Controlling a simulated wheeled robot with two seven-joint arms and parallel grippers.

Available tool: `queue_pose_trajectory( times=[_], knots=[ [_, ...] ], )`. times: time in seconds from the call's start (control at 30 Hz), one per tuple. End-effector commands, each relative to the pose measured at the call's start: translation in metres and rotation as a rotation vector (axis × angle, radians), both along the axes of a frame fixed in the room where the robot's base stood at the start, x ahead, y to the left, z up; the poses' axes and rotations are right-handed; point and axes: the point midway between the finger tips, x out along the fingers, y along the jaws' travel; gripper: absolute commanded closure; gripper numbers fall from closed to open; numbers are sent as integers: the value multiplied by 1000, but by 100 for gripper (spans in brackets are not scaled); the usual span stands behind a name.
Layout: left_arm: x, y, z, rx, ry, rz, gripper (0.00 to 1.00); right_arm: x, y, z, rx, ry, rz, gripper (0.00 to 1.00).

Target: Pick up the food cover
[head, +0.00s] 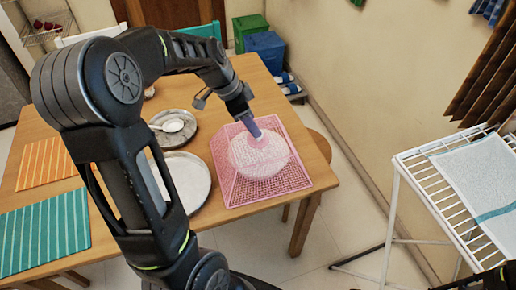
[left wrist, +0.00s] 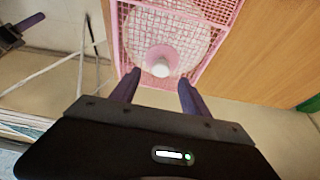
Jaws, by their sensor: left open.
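The pink mesh food cover (head: 228,184) stands on the right end of the wooden table, over a pale round dish that shows blurred through the mesh. The cover also fills the top middle of the left wrist view (left wrist: 213,12), with a pale round knob (left wrist: 161,68) on it. My left gripper (head: 254,131) is open, pointing down at the top of the cover. In the left wrist view its two purple fingers (left wrist: 156,90) are spread on either side of the knob, with a gap visible.
The wooden table (head: 95,187) also holds a grey plate with a small dish (head: 190,139), a large round plate (head: 196,186), an orange striped mat (head: 45,162) and a teal striped mat (head: 40,235). A white rack (head: 430,190) stands at the right, across clear floor.

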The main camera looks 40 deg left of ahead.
Motion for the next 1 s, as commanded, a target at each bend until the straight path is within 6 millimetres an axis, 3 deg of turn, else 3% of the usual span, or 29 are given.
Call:
queue_pose_trajectory(
  times=[0.3, 0.93, 1.0],
  knots=[
    [11, -8, -39, -1, 4, 0, 46, -1, -1, 11, -3, 4, -2, 64],
    [12, -8, -41, 0, 2, 0, 46, -1, -1, 11, -3, 4, -2, 64],
    [12, -8, -41, 0, 2, 0, 52, -1, -1, 11, -3, 4, -2, 64]
  ],
)
